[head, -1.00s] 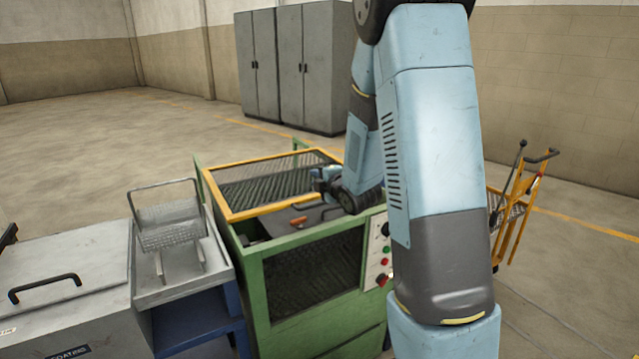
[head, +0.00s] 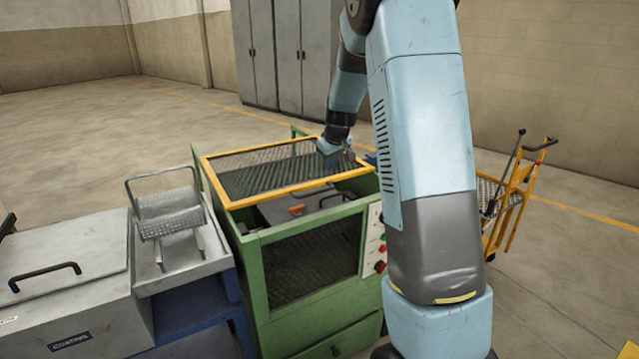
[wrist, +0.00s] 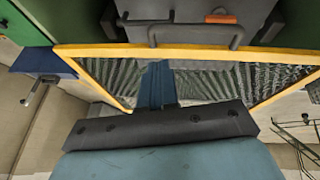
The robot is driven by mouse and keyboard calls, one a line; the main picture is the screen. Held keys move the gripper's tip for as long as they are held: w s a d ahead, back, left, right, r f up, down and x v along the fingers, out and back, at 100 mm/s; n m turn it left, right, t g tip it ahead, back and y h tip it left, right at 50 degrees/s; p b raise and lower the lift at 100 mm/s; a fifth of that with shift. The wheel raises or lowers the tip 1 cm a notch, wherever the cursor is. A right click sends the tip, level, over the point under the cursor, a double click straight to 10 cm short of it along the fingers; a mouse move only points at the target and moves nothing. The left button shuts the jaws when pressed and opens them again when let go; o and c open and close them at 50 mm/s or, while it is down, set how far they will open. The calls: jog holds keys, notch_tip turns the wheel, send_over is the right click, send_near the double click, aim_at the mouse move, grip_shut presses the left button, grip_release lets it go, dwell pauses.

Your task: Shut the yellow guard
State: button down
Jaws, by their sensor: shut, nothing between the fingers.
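The yellow guard (head: 290,190) is a yellow frame with dark mesh on top of the green machine (head: 250,260). In the head view it spans the back part of the top, and the front part is uncovered. Its front bar crosses the wrist view (wrist: 200,52). My gripper (head: 335,155) is over the mesh, behind the front bar. In the wrist view its shut blue fingers (wrist: 157,70) point toward that bar, with mesh on both sides. I cannot tell whether they touch the guard.
A grey lid with a handle and an orange piece (head: 297,209) lies in the uncovered front opening. A grey tray with a wire basket (head: 168,212) and a grey box (head: 70,290) stand left. A yellow trolley (head: 510,205) stands right. Floor behind the machine is clear.

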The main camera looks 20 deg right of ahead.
jog(key=shift+m+g+y, duration=0.6)
jog(key=shift+m, duration=0.1)
jog(key=x, duration=0.3)
jog(key=a+x, duration=0.1)
jog(key=x, duration=0.2)
jog(key=a+x, duration=0.1)
jog(key=x, duration=0.1)
jog(key=shift+w+a+f, duration=0.1)
jog(key=shift+w+f, duration=0.1)
jog(key=shift+f, duration=0.1)
jog(key=shift+s, duration=0.1)
jog(key=s+d, duration=0.1)
jog(key=s, duration=0.4)
jog(key=s+d, duration=0.1)
jog(key=s, duration=0.4)
jog(key=s+d, duration=0.1)
jog(key=s, duration=0.5)
jog(key=shift+d+f, duration=0.1)
jog(key=shift+f, duration=0.05)
